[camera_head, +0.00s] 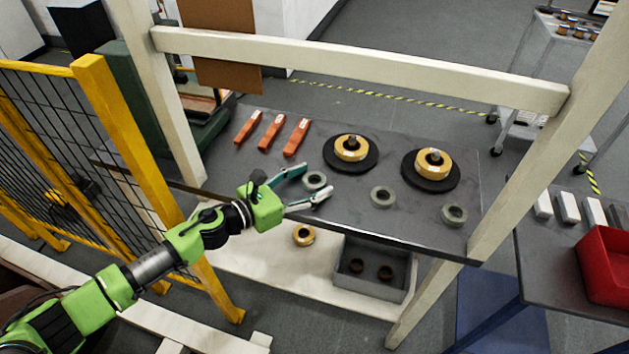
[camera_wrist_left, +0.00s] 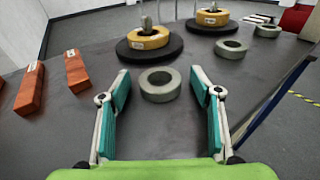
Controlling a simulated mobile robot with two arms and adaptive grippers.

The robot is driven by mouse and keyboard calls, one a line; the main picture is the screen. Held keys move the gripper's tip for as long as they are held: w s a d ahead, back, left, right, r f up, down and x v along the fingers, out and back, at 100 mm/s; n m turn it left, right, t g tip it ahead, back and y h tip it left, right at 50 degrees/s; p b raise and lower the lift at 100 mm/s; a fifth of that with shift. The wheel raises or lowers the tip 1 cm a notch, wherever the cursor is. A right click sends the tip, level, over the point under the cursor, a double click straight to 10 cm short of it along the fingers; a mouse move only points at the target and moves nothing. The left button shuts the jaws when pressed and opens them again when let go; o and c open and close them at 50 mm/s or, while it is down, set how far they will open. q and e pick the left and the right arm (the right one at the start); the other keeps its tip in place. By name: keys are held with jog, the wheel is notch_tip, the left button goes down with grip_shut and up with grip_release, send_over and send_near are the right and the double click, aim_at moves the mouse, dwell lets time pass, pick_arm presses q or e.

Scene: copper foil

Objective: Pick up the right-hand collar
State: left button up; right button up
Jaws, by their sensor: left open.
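Three grey ring collars lie on the dark table. The right-hand collar (camera_head: 454,215) is near the table's right front corner; in the left wrist view it is the far one (camera_wrist_left: 267,31). The middle collar (camera_head: 383,196) lies left of it and also shows in the left wrist view (camera_wrist_left: 232,49). The left collar (camera_head: 315,181) lies by my left gripper (camera_head: 311,184). My left gripper is open and empty; in the left wrist view the left collar (camera_wrist_left: 160,85) appears just beyond and between its fingertips (camera_wrist_left: 160,83). My right gripper is not in view.
Two black discs (camera_head: 326,152) (camera_head: 405,172) carry yellow rolls (camera_head: 352,149) (camera_head: 435,163) behind the collars. Several orange blocks (camera_head: 271,132) lie at the table's back left. White posts and a crossbar (camera_head: 360,67) frame the table. A grey bin (camera_head: 370,291) stands on the shelf below.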

pick_arm(q)
jog(key=c, duration=1.4)
jog(key=shift+o, duration=0.2)
jog(key=shift+r, duration=0.1)
